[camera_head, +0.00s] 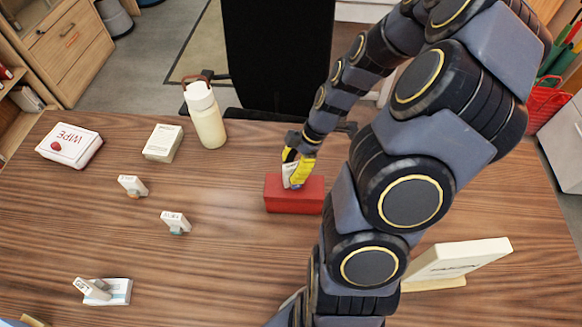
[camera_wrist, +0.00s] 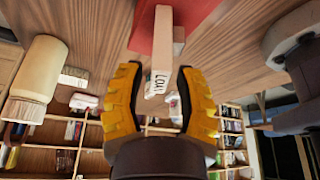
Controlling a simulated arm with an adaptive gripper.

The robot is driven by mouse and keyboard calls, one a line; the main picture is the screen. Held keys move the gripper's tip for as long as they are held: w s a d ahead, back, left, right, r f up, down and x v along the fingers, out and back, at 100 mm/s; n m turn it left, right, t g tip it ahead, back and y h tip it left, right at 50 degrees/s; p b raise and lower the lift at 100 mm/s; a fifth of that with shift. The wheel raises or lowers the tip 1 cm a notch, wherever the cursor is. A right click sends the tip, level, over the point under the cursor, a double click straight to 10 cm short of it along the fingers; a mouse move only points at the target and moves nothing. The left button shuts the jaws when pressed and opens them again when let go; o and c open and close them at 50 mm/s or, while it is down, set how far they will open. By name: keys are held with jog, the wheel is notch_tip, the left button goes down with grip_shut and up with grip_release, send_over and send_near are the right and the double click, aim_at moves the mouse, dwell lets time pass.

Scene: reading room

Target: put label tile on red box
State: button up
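A red box (camera_head: 294,200) lies on the wooden table in the middle of the head view; it also shows at the top of the wrist view (camera_wrist: 205,10). A white label tile (camera_wrist: 165,70) with dark lettering, seemingly "LOAN", stands at the red box, apparently on its top. In the head view the tile (camera_head: 290,176) is partly hidden by my gripper (camera_head: 297,172). In the wrist view my gripper (camera_wrist: 158,75) has its yellow fingers spread on either side of the tile, with narrow gaps visible. The tile's contact with the box is hard to see.
Two small white tiles (camera_head: 133,186) (camera_head: 175,222) stand left. Another tile (camera_head: 92,289) leans on a white-blue box (camera_head: 122,291). A WIPE pack (camera_head: 70,146), a cream box (camera_head: 162,143) and a bottle (camera_head: 206,118) stand behind. A white sign (camera_head: 460,259) stands right.

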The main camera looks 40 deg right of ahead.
jog(key=v, duration=1)
jog(key=s+a+r+m+g+h, duration=0.25)
jog(key=a+r+m, duration=0.3)
jog(key=a, duration=0.75)
jog(key=s+a+r+m+g+h, duration=0.1)
jog(key=s+a+r+m, duration=0.1)
jog(key=s+a+m, duration=0.3)
jog(key=s+m, duration=0.3)
jog(key=s, duration=0.2)
jog(key=shift+a+h, duration=0.25)
jog(key=shift+h, duration=0.1)
